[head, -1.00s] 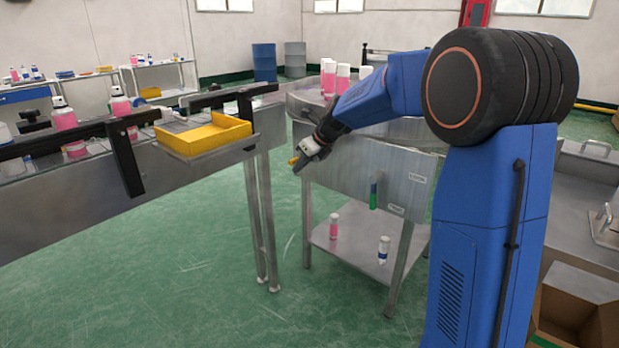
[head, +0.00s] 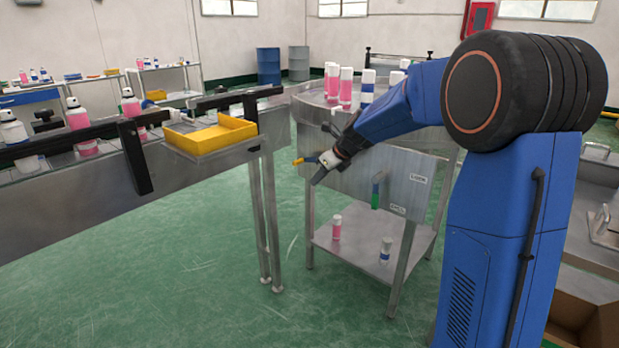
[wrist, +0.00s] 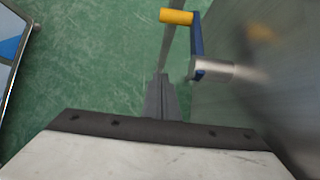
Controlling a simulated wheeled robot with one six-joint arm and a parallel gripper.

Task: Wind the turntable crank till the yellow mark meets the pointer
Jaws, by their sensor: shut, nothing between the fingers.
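The crank has a yellow handle (head: 297,162), which also shows in the wrist view (wrist: 176,16). There, a blue crank arm (wrist: 198,42) joins it to a steel shaft (wrist: 214,69) from the cabinet side. My gripper (head: 318,180) is shut and empty. Its fingertips (wrist: 160,82) are apart from the handle in the wrist view. In the head view they lie just right of and below the handle. The turntable (head: 312,97) on top of the steel cabinet (head: 350,182) carries pink and white cans, partly hidden by my arm. I cannot make out the yellow mark or the pointer.
A green handle (head: 376,190) hangs on the cabinet front near labels. The lower shelf (head: 350,249) holds two small cans. A conveyor bench (head: 90,205) with a yellow tray (head: 222,134) stands at left. Green floor is open between them.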

